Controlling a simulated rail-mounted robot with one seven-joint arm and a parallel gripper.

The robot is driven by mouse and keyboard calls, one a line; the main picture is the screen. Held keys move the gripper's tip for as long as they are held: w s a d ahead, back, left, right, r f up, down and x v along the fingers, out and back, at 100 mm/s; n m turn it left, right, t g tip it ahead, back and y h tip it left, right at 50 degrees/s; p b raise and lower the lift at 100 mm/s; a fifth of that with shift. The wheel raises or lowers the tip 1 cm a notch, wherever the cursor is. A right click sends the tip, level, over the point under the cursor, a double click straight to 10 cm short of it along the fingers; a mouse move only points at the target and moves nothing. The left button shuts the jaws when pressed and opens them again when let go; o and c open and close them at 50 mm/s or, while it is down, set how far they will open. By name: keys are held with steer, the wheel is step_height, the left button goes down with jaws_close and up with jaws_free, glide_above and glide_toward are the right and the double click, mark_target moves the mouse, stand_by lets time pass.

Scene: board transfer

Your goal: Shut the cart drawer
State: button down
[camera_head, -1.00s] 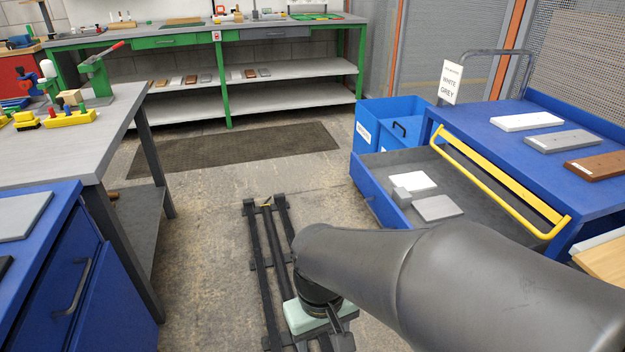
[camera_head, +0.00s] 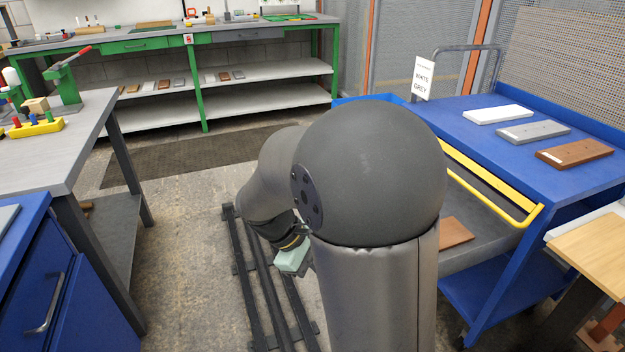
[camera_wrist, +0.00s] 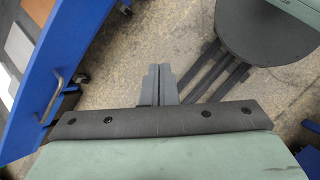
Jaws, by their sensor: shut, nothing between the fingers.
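The blue cart (camera_head: 480,118) stands at the right with its drawer (camera_head: 482,248) pulled out to the left. My arm hides most of the drawer in the head view; a brown board (camera_head: 455,232) shows inside. In the wrist view the blue drawer front (camera_wrist: 75,55) crosses the left side, with its grey handle (camera_wrist: 54,98) on it. My gripper (camera_wrist: 158,70) is shut and empty, pointing down over bare floor, to the right of the drawer front and apart from it. In the head view my gripper (camera_head: 306,264) is low, left of the cart, its tips partly hidden.
White, grey and brown boards lie on the cart top, behind a yellow bar (camera_head: 490,185). A grey workbench (camera_head: 75,150) and a blue cabinet (camera_head: 50,300) stand at the left. Floor between them and the cart is open around my rail.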

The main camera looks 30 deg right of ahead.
steer(key=w+d+f+n+t+h, duration=0.1)
steer(key=w+d+f+n+h, duration=0.2)
steer(key=w, duration=0.5)
steer(key=w+d+n+h, duration=0.2)
steer(key=w+n+h, duration=0.25)
steer(key=w, duration=0.25)
steer(key=w+d+f+n+t+h, duration=0.1)
steer(key=w+d+f+n+h, duration=0.15)
steer(key=w+h, duration=0.4)
steer(key=d+b, duration=0.1)
steer(key=d, duration=0.3)
steer(key=d+y+b, duration=0.1)
steer(key=d, duration=0.4)
steer(key=d+y+b, duration=0.1)
steer(key=d, duration=0.4)
steer(key=shift+s+d+r+b, duration=0.15)
steer(key=shift+d+r+b, duration=0.05)
steer(key=shift+r+b, duration=0.2)
steer(key=shift+d, duration=0.1)
